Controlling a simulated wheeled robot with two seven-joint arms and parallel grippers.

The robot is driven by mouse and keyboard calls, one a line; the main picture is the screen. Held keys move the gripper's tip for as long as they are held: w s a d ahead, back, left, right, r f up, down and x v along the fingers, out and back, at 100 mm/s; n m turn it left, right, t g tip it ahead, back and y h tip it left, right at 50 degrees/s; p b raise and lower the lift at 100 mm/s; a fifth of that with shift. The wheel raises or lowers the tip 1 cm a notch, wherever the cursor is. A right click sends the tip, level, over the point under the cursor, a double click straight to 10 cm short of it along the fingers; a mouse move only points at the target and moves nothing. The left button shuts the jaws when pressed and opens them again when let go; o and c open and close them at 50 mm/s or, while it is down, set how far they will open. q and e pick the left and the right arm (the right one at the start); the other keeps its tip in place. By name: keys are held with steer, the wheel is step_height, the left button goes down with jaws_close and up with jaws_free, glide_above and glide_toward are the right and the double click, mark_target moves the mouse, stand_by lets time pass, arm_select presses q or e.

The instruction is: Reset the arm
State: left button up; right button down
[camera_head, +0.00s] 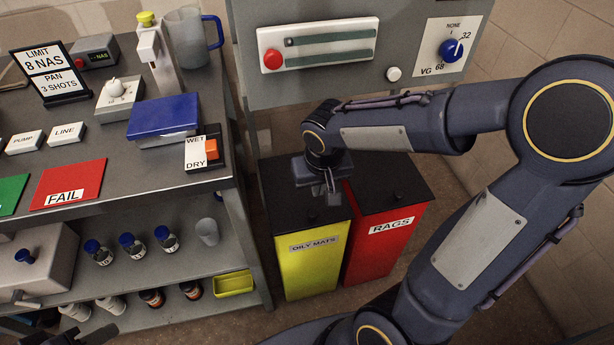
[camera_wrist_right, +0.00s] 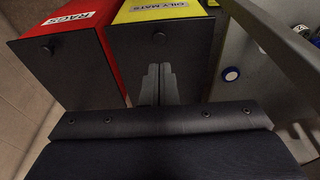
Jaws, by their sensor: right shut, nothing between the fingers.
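My right arm reaches in from the right in the head view. My right gripper (camera_head: 332,196) hangs over the black lid of the yellow OILY MATS bin (camera_head: 313,262). Its fingers are shut with nothing between them. In the right wrist view the closed fingers (camera_wrist_right: 158,80) point toward the OILY MATS bin (camera_wrist_right: 165,10), and I cannot tell whether they touch its lid. My left gripper cannot be made out; only a dark piece shows at the bottom left of the head view.
The red RAGS bin (camera_head: 385,237) stands right of the yellow one. A grey panel (camera_head: 385,60) with a dial is behind. On the left, a bench (camera_head: 200,205) holds a blue-lidded box (camera_head: 163,117), a WET/DRY switch (camera_head: 203,150) and a FAIL mat (camera_head: 75,183). Its lower shelf holds several blue-capped bottles.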

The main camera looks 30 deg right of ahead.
steer(key=shift+s+r, duration=0.1)
steer(key=shift+r, duration=0.05)
steer(key=s+a+r+n+t+y, duration=0.1)
steer(key=s+a+r+t+y, duration=0.15)
steer(key=s, duration=0.45)
steer(key=s+a+r+t+y, duration=0.1)
steer(key=s+r+y, duration=0.1)
steer(key=s+r, duration=0.35)
step_height(320, 180, up, 11)
steer(key=s+p, duration=0.1)
steer(key=p, duration=1.1)
steer(key=shift+s+f, duration=0.2)
steer(key=shift+s, duration=0.05)
